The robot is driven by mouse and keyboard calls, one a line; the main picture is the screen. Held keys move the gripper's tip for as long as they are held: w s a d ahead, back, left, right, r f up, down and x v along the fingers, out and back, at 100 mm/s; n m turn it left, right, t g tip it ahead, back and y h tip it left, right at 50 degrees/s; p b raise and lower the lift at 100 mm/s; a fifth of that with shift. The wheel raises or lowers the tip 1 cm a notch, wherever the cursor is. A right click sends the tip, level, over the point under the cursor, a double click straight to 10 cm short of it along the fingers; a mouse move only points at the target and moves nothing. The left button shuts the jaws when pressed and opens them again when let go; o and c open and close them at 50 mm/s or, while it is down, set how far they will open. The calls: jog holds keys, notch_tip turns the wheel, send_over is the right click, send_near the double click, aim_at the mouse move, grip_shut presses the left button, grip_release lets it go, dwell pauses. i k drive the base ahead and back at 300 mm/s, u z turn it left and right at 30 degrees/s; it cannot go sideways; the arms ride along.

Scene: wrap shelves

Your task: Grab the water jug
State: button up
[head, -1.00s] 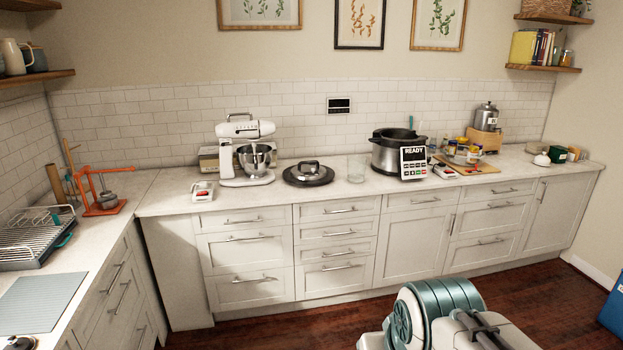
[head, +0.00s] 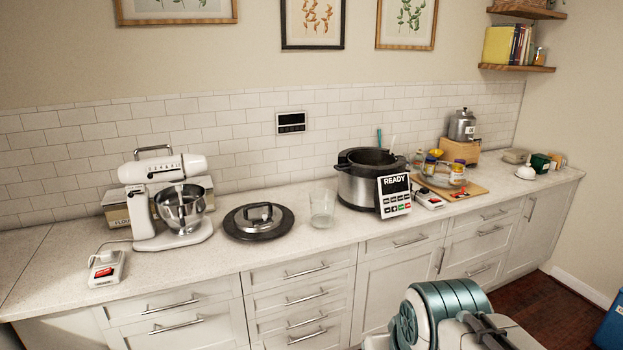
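A clear glass vessel (head: 322,207) stands upright on the counter between a dark round lid and a large pot. It is the thing most like a water jug here, but I cannot make out a handle or a spout, or whether it holds water. My gripper is not in view. Only part of my own arm shows at the bottom right, well in front of the counter and apart from the vessel.
The dark lid (head: 259,220) lies left of the vessel, beside a stand mixer (head: 165,200). The pot (head: 361,180) with its READY panel (head: 395,196) stands close on its right. A wooden board (head: 470,190) with jars and a metal urn (head: 462,125) are farther right. The counter before the vessel is clear.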

aim_at(324, 211)
jog(key=z, duration=0.2)
jog(key=i, duration=1.45)
jog(key=z, duration=0.2)
